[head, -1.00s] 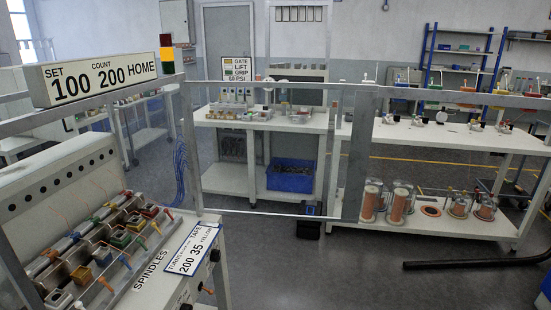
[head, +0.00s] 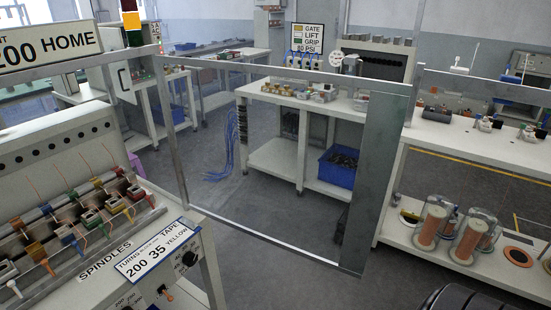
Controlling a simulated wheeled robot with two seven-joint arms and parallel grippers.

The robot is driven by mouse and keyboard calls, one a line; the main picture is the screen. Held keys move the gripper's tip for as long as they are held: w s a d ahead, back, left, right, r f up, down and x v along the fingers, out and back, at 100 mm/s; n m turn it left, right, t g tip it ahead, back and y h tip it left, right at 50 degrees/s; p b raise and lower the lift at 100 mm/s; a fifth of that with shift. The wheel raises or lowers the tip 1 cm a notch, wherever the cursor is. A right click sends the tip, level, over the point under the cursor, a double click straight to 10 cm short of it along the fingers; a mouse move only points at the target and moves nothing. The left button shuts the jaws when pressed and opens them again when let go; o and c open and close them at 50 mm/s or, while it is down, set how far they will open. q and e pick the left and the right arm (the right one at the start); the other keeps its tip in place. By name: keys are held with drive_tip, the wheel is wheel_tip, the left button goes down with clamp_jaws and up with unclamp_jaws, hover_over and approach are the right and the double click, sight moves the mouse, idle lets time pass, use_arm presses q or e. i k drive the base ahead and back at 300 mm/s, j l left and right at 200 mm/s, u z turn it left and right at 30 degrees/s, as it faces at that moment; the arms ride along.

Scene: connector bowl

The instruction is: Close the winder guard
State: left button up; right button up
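The winder guard (head: 383,170) is a see-through panel in a grey metal frame, with a wide metal plate at its right side. It stands across the middle of the head view, to the right of the winder. The winder (head: 60,150) is at the left, a pale bench machine with a row of spindles carrying coloured parts and orange wires. Its sloped front has a label reading 200 35 YELLOW (head: 155,251). I cannot tell from this view how the guard latches. Neither of my grippers shows in the head view.
A count sign (head: 50,45) and signal light (head: 131,22) are at upper left. Behind the guard is a white bench (head: 270,98) with a blue bin (head: 338,168) beneath. A right bench (head: 480,140) holds wire spools (head: 430,225) on its lower shelf. A black ribbed object (head: 470,300) is at bottom right.

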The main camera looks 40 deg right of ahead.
sight(388, 101)
drive_tip(key=l+u, duration=0.15)
drive_tip(key=l, duration=0.3)
drive_tip(key=k+l+u, duration=0.15)
drive_tip(key=l, duration=0.25)
drive_tip(key=l+u, duration=0.15)
drive_tip(key=l, duration=0.3)
drive_tip(key=k+l+u, duration=0.1)
drive_tip(key=l, duration=0.35)
drive_tip(key=k+l+u, duration=0.15)
drive_tip(key=l, duration=0.25)
drive_tip(key=k+l+u, duration=0.15)
drive_tip(key=l, duration=0.25)
drive_tip(key=i+l+u, duration=0.1)
drive_tip(key=l, duration=0.6)
drive_tip(key=l+u, duration=0.15)
drive_tip(key=l, duration=0.5)
